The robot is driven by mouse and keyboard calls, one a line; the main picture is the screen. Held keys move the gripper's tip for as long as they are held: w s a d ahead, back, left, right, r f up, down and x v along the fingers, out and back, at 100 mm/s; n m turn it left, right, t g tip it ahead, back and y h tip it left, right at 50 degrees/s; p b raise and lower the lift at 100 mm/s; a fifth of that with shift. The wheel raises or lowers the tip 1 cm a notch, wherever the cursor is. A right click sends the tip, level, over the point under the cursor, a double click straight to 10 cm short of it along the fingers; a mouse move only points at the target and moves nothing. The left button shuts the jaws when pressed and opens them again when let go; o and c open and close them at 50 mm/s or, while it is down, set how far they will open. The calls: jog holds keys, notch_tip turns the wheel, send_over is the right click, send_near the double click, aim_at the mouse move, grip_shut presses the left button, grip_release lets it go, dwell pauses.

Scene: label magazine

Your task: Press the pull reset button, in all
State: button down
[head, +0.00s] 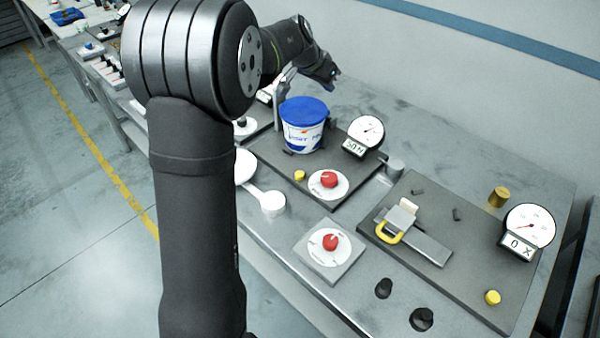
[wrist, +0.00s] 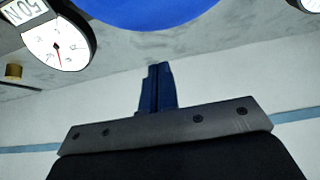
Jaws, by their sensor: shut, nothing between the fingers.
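A yellow button (head: 493,297) stands near the front right corner of the right-hand dark board (head: 470,280). This board also carries a slide with a yellow pull handle (head: 388,234) and a round gauge reading 0 (head: 529,226). My gripper (wrist: 156,72) shows in the wrist view with its blue fingers together, shut and empty.
A second yellow button (head: 300,176) and a red knob (head: 329,180) are on the tub's board, with a gauge (head: 367,130) behind. Another red knob (head: 331,242) sits on a grey plate. Two black knobs (head: 383,288) lie at the bench front. A brass cylinder (head: 499,197) stands near the right gauge.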

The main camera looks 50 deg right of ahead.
jog(key=s+a+f+y, duration=0.1)
jog(key=s+a+y, duration=0.15)
jog(key=s, duration=0.25)
jog(key=m+t+y, duration=0.7)
jog(key=t, duration=0.2)
send_over(304, 175)
jog(key=f, duration=0.2)
jog(key=shift+f, duration=4.4)
jog(key=shift+f, duration=0.4)
